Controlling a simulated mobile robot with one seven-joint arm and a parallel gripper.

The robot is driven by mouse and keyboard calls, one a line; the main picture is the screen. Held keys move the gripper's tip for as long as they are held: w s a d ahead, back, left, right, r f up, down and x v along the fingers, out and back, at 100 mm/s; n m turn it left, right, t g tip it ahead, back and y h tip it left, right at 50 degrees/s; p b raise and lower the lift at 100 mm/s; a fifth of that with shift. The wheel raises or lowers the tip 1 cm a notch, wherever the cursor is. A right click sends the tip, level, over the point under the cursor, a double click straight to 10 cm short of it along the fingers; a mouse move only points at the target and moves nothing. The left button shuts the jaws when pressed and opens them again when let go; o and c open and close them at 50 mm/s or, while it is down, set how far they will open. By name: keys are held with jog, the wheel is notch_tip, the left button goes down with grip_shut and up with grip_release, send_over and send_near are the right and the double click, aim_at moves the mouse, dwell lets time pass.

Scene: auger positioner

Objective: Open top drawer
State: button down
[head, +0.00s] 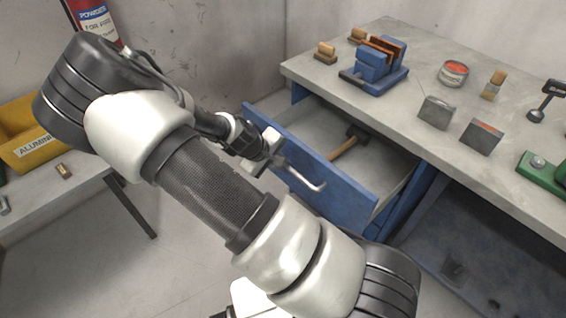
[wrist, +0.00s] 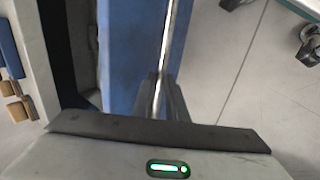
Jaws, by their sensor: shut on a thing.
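The blue top drawer (head: 318,178) of the workbench is pulled well out in the head view. A hammer with a wooden handle (head: 343,149) lies inside it. The drawer's metal bar handle (head: 308,178) runs along its front. My gripper (head: 277,161) is at the left part of this handle, shut on it. In the wrist view the handle (wrist: 168,45) runs up from between the dark fingers of my gripper (wrist: 160,95), with the blue drawer front (wrist: 122,50) to its left. The fingertips are small and partly hidden in the head view.
The workbench top (head: 410,145) carries a blue vise (head: 374,62), a round tin (head: 453,73), a brush (head: 493,85) and metal blocks. A side table (head: 50,195) with a yellow bin (head: 28,140) stands at left. The floor before the drawer is clear apart from my arm.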

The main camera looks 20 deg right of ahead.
jog(key=c, duration=2)
grip_release()
jog(key=shift+c, duration=0.2)
jog(key=p+v, duration=0.3)
jog(key=v, duration=1.4)
jog(key=shift+r+p, duration=0.3)
jog(key=shift+p, duration=0.05)
jog(key=shift+s+f, duration=0.1)
jog(key=shift+s, duration=0.05)
